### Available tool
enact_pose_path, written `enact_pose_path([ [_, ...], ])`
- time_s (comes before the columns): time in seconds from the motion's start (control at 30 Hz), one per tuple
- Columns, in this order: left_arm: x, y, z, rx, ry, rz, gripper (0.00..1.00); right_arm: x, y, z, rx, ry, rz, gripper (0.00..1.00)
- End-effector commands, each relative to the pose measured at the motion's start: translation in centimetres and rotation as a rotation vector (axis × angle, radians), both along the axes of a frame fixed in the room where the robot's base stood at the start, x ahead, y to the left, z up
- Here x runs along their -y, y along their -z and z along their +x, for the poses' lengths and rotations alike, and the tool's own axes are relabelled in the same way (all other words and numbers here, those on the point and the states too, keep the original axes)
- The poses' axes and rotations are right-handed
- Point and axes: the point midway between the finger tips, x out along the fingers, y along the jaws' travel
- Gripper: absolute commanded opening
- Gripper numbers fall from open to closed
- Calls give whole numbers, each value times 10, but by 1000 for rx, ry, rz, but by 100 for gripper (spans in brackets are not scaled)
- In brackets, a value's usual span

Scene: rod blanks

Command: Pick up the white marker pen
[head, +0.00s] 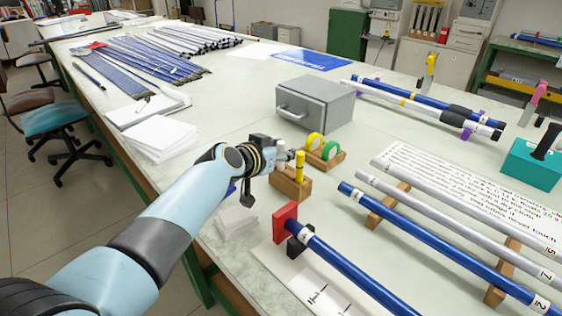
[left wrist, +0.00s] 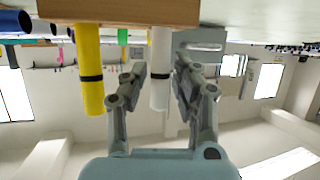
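The white marker pen (left wrist: 160,68) stands upright in a wooden block (head: 292,187), beside a yellow marker (head: 300,166). In the left wrist view, which is upside down, the block (left wrist: 120,11) is at the top and the yellow marker (left wrist: 89,70) is left of the white one. My left gripper (left wrist: 160,90) is open, with one finger on each side of the white marker and small gaps showing. In the head view the left gripper (head: 282,154) is at the block and partly hides the white marker. My right gripper is not in view.
A tape holder (head: 330,162) with yellow and green rolls stands just behind the block. A grey metal box (head: 315,103) is further back. Blue and grey rods (head: 430,238) lie on wooden supports at the right. Papers (head: 160,137) lie at the left.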

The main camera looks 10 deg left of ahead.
Motion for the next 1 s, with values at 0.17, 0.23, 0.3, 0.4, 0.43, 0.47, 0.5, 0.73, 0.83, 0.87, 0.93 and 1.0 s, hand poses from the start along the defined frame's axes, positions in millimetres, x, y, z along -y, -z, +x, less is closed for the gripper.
enact_pose_path([
  [0.17, 0, 0, 0, 0, 0, 0, 3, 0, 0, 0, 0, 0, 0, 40],
  [0.23, 0, 0, 0, 0, 0, 0, 0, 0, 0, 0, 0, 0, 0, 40],
  [0.3, 0, 0, 0, 0, 0, 0, 0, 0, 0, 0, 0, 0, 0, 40],
  [0.4, 0, 0, 0, 0, 0, 0, 0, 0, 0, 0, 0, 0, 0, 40],
  [0.43, 0, 0, 0, 0, 0, 0, 0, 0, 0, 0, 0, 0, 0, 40],
  [0.47, 0, 0, 0, 0, 0, 0, 0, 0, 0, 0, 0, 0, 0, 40],
  [0.5, 0, 0, 0, 0, 1, 0, 0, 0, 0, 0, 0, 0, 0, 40],
  [0.73, 1, -16, 0, 2, 2, -1, 0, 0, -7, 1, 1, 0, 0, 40],
  [0.83, 1, -38, 0, 4, 1, -1, 0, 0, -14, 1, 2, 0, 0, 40],
  [0.87, 1, -45, 0, 4, 1, -1, 0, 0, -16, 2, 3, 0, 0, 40],
  [0.93, 1, -60, 0, 4, 0, 0, 0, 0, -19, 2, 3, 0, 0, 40],
  [1.0, 1, -73, 0, 3, 1, -1, 0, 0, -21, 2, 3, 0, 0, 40],
])
